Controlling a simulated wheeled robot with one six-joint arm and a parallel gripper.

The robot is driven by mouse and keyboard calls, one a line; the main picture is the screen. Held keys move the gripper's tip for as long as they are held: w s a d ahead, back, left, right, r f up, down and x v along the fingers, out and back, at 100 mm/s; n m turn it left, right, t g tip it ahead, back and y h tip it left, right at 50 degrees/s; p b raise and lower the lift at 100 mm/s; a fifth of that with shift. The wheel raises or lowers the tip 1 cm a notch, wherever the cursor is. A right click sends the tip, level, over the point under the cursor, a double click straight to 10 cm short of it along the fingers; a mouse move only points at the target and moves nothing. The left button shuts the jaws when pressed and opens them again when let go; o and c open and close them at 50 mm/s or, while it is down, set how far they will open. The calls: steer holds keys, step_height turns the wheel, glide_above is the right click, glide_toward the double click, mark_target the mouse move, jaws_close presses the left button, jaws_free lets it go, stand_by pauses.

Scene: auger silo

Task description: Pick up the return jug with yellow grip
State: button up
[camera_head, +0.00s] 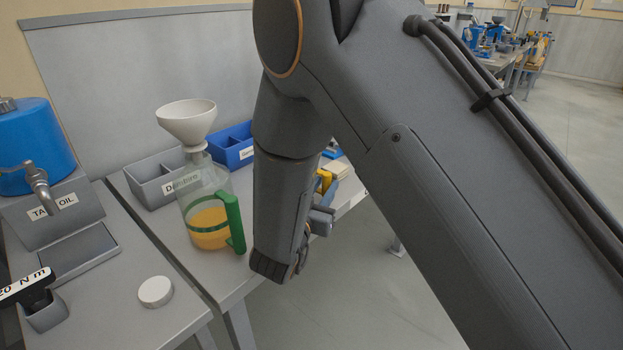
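A clear jug (206,192) with a green grip (234,222) and orange liquid stands upright on the bench, a white funnel (187,121) above it. I see no full jug with a yellow grip. A small yellow piece (325,180) shows just right of my forearm, mostly hidden, and I cannot tell what it belongs to. My gripper (298,262) is at the low end of my arm, at the bench's front edge, right of the green-grip jug and apart from it. Its fingers cannot be made out.
A grey bin (157,190) and a blue bin (233,146) stand at the back. A blue tank (32,148) with a tap, a grey tray (78,255) and a white round lid (155,291) are on the left bench. Open floor (390,310) lies right.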

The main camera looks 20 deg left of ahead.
steer(key=shift+w+d, duration=0.15)
steer(key=shift+w, duration=1)
jaws_close()
steer(key=shift+r, duration=0.3)
